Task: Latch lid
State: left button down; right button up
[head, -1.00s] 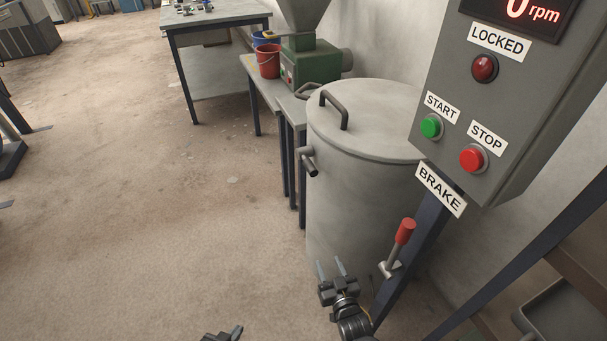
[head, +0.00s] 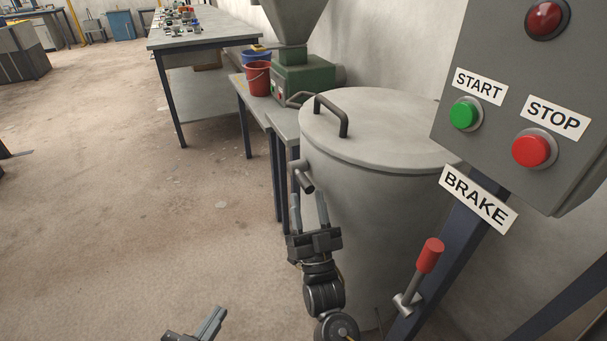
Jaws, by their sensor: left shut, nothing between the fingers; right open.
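A grey cylindrical bin (head: 375,230) stands with its round lid (head: 385,140) lying flat on top. The lid has a dark bar handle (head: 330,113). A short metal latch lever (head: 302,176) sticks out from the bin's left side, just below the rim. My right gripper (head: 310,208) is open with its fingers pointing up, just below the latch lever. Whether it touches the lever I cannot tell. My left gripper (head: 213,322) is shut and empty, low at the bottom edge, over the floor.
A control box (head: 530,80) with start and stop buttons hangs at the right on a dark post. A red-tipped brake lever (head: 425,265) stands on that post beside the bin. A bench (head: 243,92) with a red bucket (head: 258,79) and green machine is behind.

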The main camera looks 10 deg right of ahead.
aim_at(303, 175)
jog(key=x, duration=0.6)
jog(key=shift+w+r, duration=0.25)
grip_shut()
